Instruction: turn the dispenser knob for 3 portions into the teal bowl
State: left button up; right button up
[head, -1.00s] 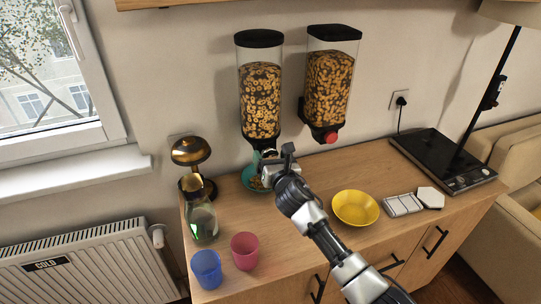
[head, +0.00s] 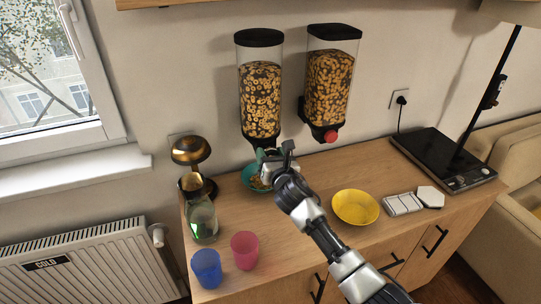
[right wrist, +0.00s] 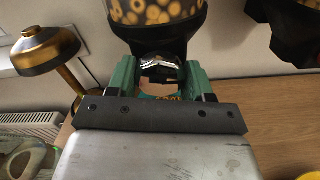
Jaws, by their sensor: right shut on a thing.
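The left dispenser (head: 261,95), a clear hopper of ring cereal with a black lid, hangs on the wall. Its spout is just above the teal bowl (head: 248,178). The bowl stands on the counter with some cereal in it, partly hidden by my right gripper (head: 268,156). In the right wrist view, the green fingers of the right gripper (right wrist: 162,82) are shut on a pale metallic knob (right wrist: 160,67) below the left dispenser's hopper (right wrist: 160,14). A little teal and cereal shows between the fingers. My left gripper is out of view.
A second dispenser (head: 329,85) with a red knob (head: 331,137) hangs to the right. A brass lamp (head: 191,152), glass bottle (head: 202,220), blue cup (head: 206,269) and pink cup (head: 244,250) stand left. A yellow bowl (head: 355,207) and black hob (head: 440,160) are right.

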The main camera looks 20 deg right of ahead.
jog(key=m, duration=0.8)
jog(key=shift+m, duration=0.3)
jog(key=m, duration=0.4)
jog(key=shift+m, duration=0.3)
jog(key=m, duration=0.4)
jog(key=shift+m, duration=0.3)
jog(key=o, duration=0.9)
jog(key=shift+o, duration=0.2)
jog(key=shift+s, duration=0.1)
